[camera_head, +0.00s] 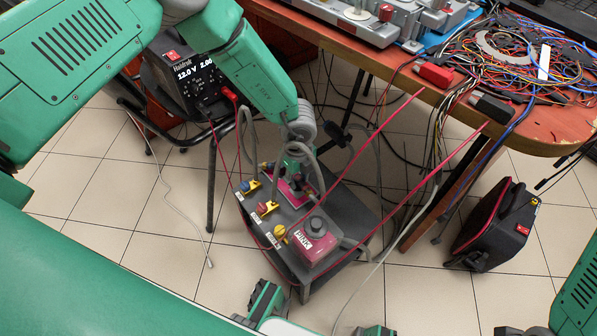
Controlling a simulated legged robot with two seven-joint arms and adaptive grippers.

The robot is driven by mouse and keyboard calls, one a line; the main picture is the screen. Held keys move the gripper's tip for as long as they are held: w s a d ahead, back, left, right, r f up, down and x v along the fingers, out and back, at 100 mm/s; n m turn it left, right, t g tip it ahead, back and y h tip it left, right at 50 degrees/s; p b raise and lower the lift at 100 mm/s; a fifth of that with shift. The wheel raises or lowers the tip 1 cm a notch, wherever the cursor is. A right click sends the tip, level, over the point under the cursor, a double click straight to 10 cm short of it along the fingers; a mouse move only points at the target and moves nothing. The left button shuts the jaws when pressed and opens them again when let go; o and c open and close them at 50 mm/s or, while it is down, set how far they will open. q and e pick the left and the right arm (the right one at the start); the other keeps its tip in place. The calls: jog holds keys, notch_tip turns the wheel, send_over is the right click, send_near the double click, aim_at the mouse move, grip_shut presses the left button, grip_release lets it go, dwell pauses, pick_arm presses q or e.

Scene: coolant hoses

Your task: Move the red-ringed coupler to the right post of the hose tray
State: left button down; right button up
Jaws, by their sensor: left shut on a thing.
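The hose tray (243,204) is a dark grey stand on the floor in the middle, with magenta parts and grey hoses arching over it. My left gripper (297,179) reaches down over its back part, shut on a small coupler that it mostly hides. A little red or magenta shows around the fingertips, but I cannot tell if that is the coupler's ring. Blue-, red- and yellow-topped fittings line the tray's left edge; the red-topped one (265,208) is in the middle. A magenta block labelled PINK (312,245) with a dark cap is at the front right.
A wooden table (470,105) at upper right holds tangled wires. Two red leads (403,108) slant from the table to the tray. A black power supply (195,80) stands behind left. A black case (495,228) is on the tiled floor at right.

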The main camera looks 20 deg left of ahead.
pick_arm(q)
jog(key=shift+p, duration=0.35)
dwell(0.4)
jog(key=shift+f, duration=0.15)
dwell(0.5)
jog(key=shift+f+b, duration=0.3)
jog(key=shift+f, duration=0.1)
jog(key=shift+f, duration=0.15)
jog(key=shift+f, duration=0.4)
dwell(0.4)
jog(key=shift+f+p, duration=0.3)
jog(key=shift+f, duration=0.1)
dwell(2.6)
jog(key=c, duration=1)
grip_release()
jog(key=shift+o, duration=0.2)
jog(key=shift+r, duration=0.15)
